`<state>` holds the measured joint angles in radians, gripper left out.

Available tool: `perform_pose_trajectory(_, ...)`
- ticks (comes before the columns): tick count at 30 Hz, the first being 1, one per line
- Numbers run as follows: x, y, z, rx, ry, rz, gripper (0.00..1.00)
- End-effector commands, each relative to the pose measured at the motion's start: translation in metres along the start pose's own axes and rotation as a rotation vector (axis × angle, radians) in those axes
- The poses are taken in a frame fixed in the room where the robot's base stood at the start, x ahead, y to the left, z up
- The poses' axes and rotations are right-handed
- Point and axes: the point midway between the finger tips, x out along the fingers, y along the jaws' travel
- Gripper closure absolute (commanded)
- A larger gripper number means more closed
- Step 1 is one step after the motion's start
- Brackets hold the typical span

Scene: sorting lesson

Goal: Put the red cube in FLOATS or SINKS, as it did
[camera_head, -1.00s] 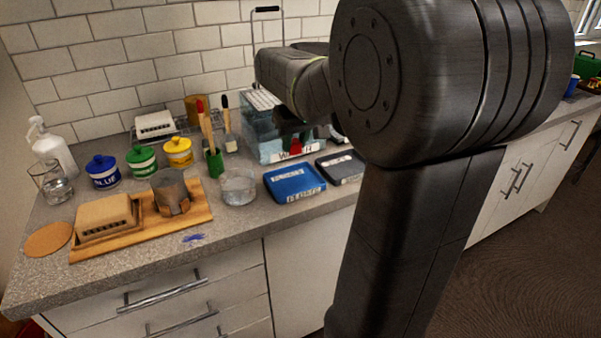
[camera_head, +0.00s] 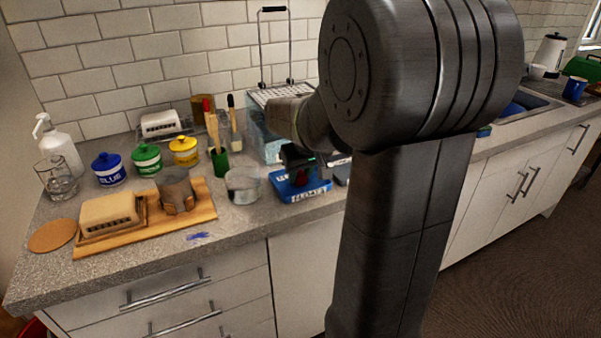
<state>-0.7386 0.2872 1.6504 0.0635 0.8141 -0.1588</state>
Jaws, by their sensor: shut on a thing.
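The red cube (camera_head: 303,177) shows as a small dark red patch between the jaws of my gripper (camera_head: 301,168). My gripper is shut on it and points down over the blue tray (camera_head: 316,195) labelled FLOATS. I cannot tell whether the cube touches the tray floor. The dark grey tray (camera_head: 343,173) beside it, to the right, is mostly hidden by my arm, and its label cannot be read. The clear water tank (camera_head: 267,143) stands behind, partly hidden by my arm.
A glass bowl (camera_head: 242,186) stands close left of the blue tray. A green brush pot (camera_head: 220,161), lidded jars including a yellow one (camera_head: 184,152), and a wooden board (camera_head: 203,209) with a butter dish fill the left. The counter front has little free room.

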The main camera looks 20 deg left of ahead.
Motion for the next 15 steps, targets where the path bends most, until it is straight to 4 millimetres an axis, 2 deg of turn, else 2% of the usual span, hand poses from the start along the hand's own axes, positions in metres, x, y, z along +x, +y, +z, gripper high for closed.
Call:
perform_pose_trajectory(1,0.0021,0.0,0.001,0.0,-0.001,0.0,0.72)
perform_pose_trajectory(4,0.0011,0.0,0.0006,0.0,0.0,0.0,0.52)
perform_pose_trajectory(15,-0.0041,0.0,-0.0016,0.0,0.0,0.0,0.52)
